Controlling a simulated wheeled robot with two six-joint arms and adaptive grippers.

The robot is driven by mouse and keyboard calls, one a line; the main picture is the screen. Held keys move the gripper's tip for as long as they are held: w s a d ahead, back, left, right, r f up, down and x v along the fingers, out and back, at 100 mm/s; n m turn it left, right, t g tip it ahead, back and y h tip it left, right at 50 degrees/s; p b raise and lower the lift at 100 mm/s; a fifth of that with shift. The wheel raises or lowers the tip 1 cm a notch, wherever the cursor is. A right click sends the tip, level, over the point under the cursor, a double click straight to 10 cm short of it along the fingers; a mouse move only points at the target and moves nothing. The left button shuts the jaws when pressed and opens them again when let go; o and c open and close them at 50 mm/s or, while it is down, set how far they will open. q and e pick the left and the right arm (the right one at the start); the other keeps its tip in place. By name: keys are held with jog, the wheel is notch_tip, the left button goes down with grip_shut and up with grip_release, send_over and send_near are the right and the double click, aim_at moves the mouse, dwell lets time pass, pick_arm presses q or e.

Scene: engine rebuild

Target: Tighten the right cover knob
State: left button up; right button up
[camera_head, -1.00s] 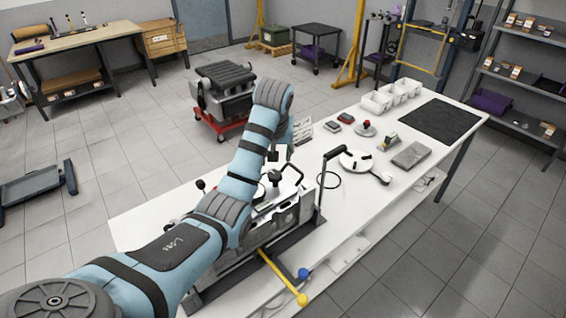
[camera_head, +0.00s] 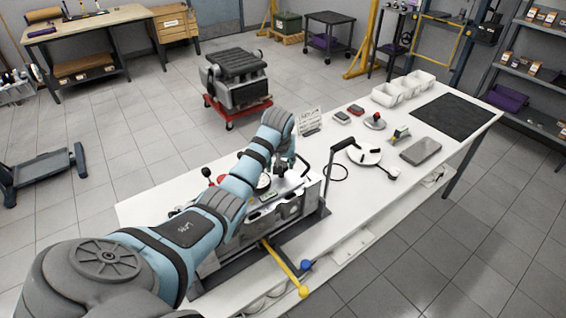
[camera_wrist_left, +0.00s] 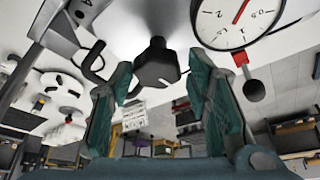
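The bench fixture (camera_head: 285,214) is a grey metal housing on the white table. A black cover knob (camera_wrist_left: 156,65) stands on its pale top in the left wrist view. My left gripper (camera_wrist_left: 160,82) is open, with its teal fingers on either side of the knob and gaps visible. In the head view my left arm reaches down over the fixture and partly hides its top. A round dial gauge with a red needle (camera_wrist_left: 236,20) is beside the knob. My right gripper is not in view.
A black loop handle (camera_wrist_left: 92,60) is near the left finger. A red-collared ball lever (camera_wrist_left: 252,88) is near the right finger. A white disc (camera_head: 364,154), bins (camera_head: 402,88) and a black mat (camera_head: 447,114) lie to the right.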

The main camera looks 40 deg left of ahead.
pick_arm(q)
jog(key=shift+s+r, duration=0.1)
jog(key=c, duration=0.3)
jog(key=shift+d, duration=0.1)
jog(key=c, duration=0.5)
jog(key=shift+m+h, duration=0.3)
jog(key=shift+m, duration=0.5)
jog(key=o, duration=0.9)
jog(key=shift+w, duration=0.2)
jog(key=v, duration=1.1)
jog(key=shift+s+r, duration=0.2)
jog(key=shift+r, duration=0.1)
